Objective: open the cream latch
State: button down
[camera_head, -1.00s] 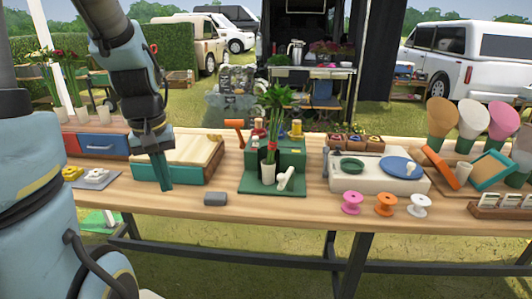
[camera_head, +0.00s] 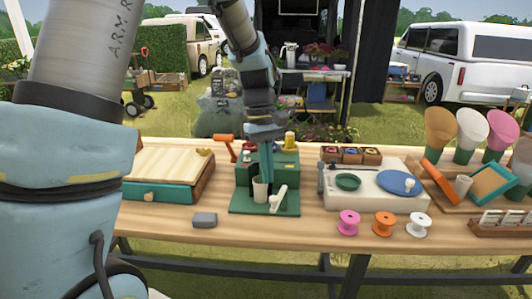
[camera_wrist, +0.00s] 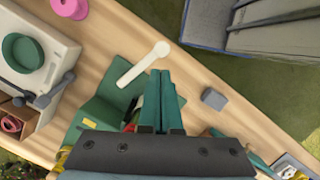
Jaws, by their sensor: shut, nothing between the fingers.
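The cream latch (camera_head: 278,199) is a pale lever with a round end, slanting across the front of a green stepped stand (camera_head: 248,208). It also shows in the wrist view (camera_wrist: 143,64), just left of the fingertips. My gripper (camera_head: 267,180) points down over the stand with its teal fingers together and nothing between them. In the wrist view my gripper (camera_wrist: 160,74) is close beside the latch; I cannot tell whether they touch. My arm hides part of the stand's back.
A grey block (camera_head: 204,219) lies on the table left of the stand. A wooden-topped teal box (camera_head: 150,193) is further left. A white board (camera_head: 376,186) with a green bowl and a blue plate is to the right. Pink (camera_head: 349,222), orange and white spools stand in front of it.

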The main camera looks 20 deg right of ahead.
aim_at(276, 205)
jog(key=shift+x, duration=1.5)
jog(key=shift+s+d+r+n+p, duration=0.2)
jog(key=shift+s+d+n+p, duration=0.15)
jog(key=shift+s+n+p, duration=0.4)
jog(key=shift+d+m+p, duration=0.25)
jog(key=shift+p, duration=0.15)
jog(key=shift+s+d+f, duration=0.1)
jog(key=shift+f, duration=0.1)
jog(key=shift+w+a, duration=0.45)
jog(key=shift+w, duration=0.25)
